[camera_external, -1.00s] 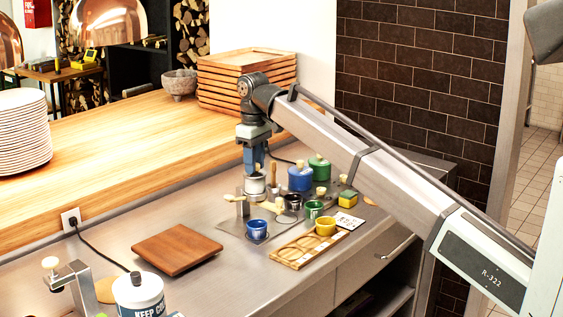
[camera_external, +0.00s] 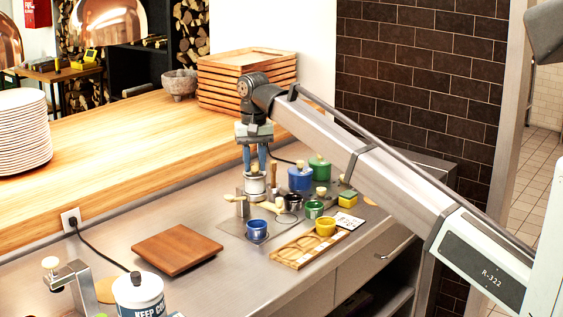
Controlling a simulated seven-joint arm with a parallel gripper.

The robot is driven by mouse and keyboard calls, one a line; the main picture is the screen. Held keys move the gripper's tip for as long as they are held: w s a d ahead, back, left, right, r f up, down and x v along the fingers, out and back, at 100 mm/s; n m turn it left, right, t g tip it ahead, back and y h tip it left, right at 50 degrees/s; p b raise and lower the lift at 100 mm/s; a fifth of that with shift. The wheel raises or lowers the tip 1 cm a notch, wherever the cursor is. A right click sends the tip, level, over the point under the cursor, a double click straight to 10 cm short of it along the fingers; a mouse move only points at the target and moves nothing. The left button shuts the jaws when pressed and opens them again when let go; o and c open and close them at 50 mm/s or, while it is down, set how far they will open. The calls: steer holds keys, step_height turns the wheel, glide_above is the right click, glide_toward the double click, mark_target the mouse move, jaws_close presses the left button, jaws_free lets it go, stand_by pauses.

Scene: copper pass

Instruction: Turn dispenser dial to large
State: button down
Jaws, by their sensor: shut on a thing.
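The dispenser (camera_external: 255,188) is a small pale cylinder on a metal stand at the middle of the steel counter, with cream handles beside it. My gripper (camera_external: 254,171) points straight down over it. Its two blue fingers are shut on the dial at the dispenser's top, one on each side. The dial is mostly hidden between the fingertips, and its size marks are too small to read. A blue cup (camera_external: 257,231) stands on the counter just in front of the dispenser.
To the right stand a blue pot (camera_external: 300,181), a green pot (camera_external: 319,169), a green cup (camera_external: 314,209), a yellow cup (camera_external: 326,227) and a wooden tray (camera_external: 292,255). A brown board (camera_external: 177,249) lies at left. Bare steel lies between board and dispenser.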

mark_target(254, 164)
steer(key=shift+m, duration=0.3)
stand_by(0.4)
steer(key=c, duration=0.8)
jaws_free()
step_height(254, 164, up, 14)
steer(key=shift+f, duration=0.1)
